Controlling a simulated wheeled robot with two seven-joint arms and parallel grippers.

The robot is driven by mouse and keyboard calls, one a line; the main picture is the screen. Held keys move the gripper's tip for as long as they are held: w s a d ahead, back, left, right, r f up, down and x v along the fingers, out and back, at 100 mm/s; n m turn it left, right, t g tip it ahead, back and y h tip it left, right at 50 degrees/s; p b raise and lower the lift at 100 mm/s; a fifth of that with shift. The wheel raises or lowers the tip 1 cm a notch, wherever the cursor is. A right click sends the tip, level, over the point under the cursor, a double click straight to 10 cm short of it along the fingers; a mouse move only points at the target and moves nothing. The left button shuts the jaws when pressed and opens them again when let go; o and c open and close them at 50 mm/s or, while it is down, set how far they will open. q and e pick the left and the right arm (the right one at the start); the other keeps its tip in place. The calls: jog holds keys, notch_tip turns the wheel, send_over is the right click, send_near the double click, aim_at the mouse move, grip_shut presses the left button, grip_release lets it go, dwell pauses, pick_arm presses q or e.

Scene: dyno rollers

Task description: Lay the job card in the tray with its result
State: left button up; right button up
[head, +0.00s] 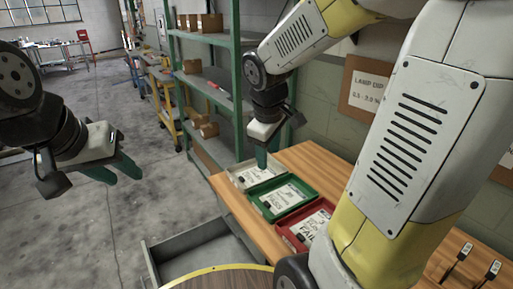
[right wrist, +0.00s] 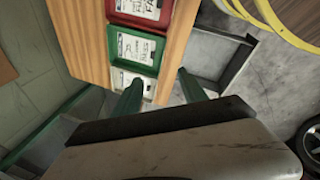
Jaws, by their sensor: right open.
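Three trays lie in a row on the wooden bench: a pale grey tray (head: 236,182), a green tray (head: 268,213) and a red tray (head: 288,236). Each has a white printed sheet inside; the red one's seems to read FAIL. I cannot tell whether any sheet is the job card. My right gripper (head: 268,160) is open above the pale tray's far end. In the right wrist view its fingers (right wrist: 160,92) are apart with nothing between them, and the green tray (right wrist: 112,47) and red tray (right wrist: 125,19) lie beyond. My left gripper (head: 116,172) is open and empty over the floor at left.
A grey open drawer or frame (head: 190,243) sticks out at the bench's left side. A round yellow-rimmed top (head: 220,278) is at the bottom edge. A green shelf rack (head: 236,80) with boxes stands behind the bench. Switches (head: 492,269) are at right.

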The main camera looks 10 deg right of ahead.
jog(key=s+a+r+m+t+y, duration=0.3)
jog(key=s+r+m, duration=0.4)
jog(key=s, duration=0.4)
jog(key=shift+a+m, duration=0.2)
jog(key=shift+m, duration=0.4)
